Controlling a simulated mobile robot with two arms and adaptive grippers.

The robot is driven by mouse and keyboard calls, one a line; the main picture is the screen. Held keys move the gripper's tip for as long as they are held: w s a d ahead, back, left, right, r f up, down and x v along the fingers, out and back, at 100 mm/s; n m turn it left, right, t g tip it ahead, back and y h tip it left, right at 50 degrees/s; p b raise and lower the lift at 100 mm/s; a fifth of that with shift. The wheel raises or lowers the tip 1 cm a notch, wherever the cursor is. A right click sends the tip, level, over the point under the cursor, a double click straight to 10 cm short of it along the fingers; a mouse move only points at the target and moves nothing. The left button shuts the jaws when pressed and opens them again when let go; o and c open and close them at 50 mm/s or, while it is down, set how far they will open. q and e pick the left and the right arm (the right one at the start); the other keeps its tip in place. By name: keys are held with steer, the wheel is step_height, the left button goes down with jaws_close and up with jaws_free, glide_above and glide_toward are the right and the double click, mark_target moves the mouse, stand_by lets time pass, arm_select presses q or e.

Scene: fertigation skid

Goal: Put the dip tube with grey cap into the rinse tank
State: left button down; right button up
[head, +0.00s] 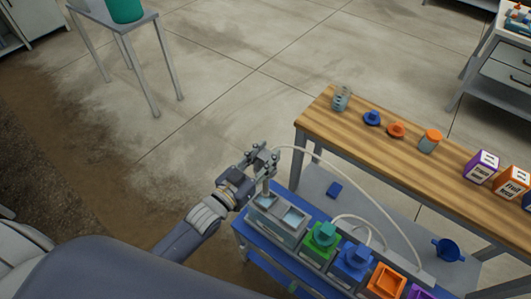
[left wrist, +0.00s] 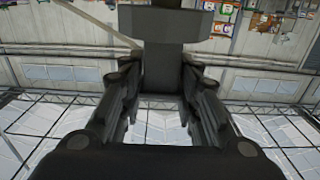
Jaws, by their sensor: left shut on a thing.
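My left gripper (head: 263,162) is shut on the dip tube with the grey cap (head: 268,156). Its tube (head: 265,186) points down at the left part of the grey rinse tank (head: 281,232); I cannot tell whether the tip is inside or just above. The tank shows two pale openings at its top. A pale hose (head: 340,167) arcs from the cap to the right. In the left wrist view the fingers flank a dark grey block (left wrist: 163,72), probably the cap. My right gripper is not in view.
Right of the rinse tank stand a green tank (head: 314,253), a blue tank (head: 343,275), an orange tank (head: 385,281) and a purple one. Green and blue caps sit on the first two. A wooden bench (head: 345,122) with jars and boxes stands behind.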

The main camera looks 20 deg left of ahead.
arm_select(q)
step_height(320, 180, down, 2)
steer(key=shift+f+b, duration=0.1)
steer(key=shift+b, duration=0.5)
step_height(320, 180, down, 3)
steer(key=shift+f+b, duration=0.2)
steer(key=shift+b, duration=1)
steer(key=b, duration=0.4)
glide_above(263, 189)
steer(key=f, duration=0.3)
steer(key=w+f, duration=0.1)
steer(key=f, duration=0.1)
steer(key=shift+d, duration=0.25)
step_height(263, 189, down, 5)
steer(key=b, duration=0.3)
steer(key=shift+f, duration=0.1)
steer(key=shift+f+b, duration=0.35)
steer(key=shift+b, duration=0.1)
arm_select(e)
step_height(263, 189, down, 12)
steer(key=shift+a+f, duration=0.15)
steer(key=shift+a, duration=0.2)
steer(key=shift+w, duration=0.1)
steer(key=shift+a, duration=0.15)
arm_select(q)
steer(key=c, duration=1.1)
jaws_free()
